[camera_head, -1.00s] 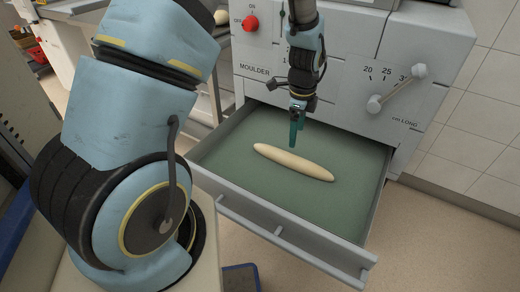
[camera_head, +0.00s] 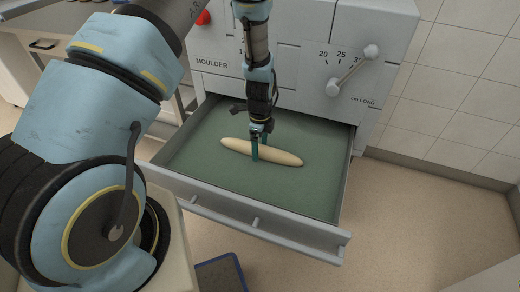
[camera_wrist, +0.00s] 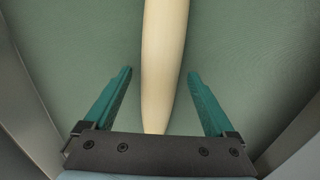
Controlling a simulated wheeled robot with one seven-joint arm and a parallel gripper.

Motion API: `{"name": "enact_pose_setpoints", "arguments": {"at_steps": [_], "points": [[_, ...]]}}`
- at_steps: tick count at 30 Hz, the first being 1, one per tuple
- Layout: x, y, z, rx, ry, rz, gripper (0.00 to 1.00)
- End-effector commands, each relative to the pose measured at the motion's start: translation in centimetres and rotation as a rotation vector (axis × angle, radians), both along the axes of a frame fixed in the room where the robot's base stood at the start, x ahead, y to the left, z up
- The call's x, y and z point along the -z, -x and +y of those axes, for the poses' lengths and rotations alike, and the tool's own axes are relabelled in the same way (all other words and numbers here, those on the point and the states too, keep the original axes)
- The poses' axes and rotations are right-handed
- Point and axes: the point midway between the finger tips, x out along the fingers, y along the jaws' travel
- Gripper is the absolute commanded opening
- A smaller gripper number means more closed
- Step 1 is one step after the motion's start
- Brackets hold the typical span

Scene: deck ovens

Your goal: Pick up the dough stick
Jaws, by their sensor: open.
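The dough stick (camera_head: 280,156) is pale, long and tapered at both ends. It lies on the green floor of the moulder's pulled-out drawer. My gripper (camera_head: 259,152) is down at the dough stick near its middle, in front of the moulder. In the wrist view, the dough stick (camera_wrist: 160,62) runs lengthwise between the two teal fingers of my gripper (camera_wrist: 159,75), with a gap on each side. The fingers are open and hold nothing. The near end of the dough stick meets the dark gripper bar in that view.
The grey drawer (camera_head: 240,213) has raised walls around the dough stick. The moulder (camera_head: 300,50) stands behind it, with a lever (camera_head: 352,72) at right. A blue-edged bin (camera_head: 222,273) is on the floor in front. Open floor lies to the right.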

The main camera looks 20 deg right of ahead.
Motion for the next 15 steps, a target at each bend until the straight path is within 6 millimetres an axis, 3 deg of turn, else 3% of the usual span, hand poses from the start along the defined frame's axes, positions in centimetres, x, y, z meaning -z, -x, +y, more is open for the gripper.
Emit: {"name": "enact_pose_setpoints", "arguments": {"at_steps": [11,15], "points": [[0.94,0.03,0.03,0.0,-0.001,0.001,0.89],[0.93,0.03,0.03,0.0,-0.001,0.001,0.73]]}}
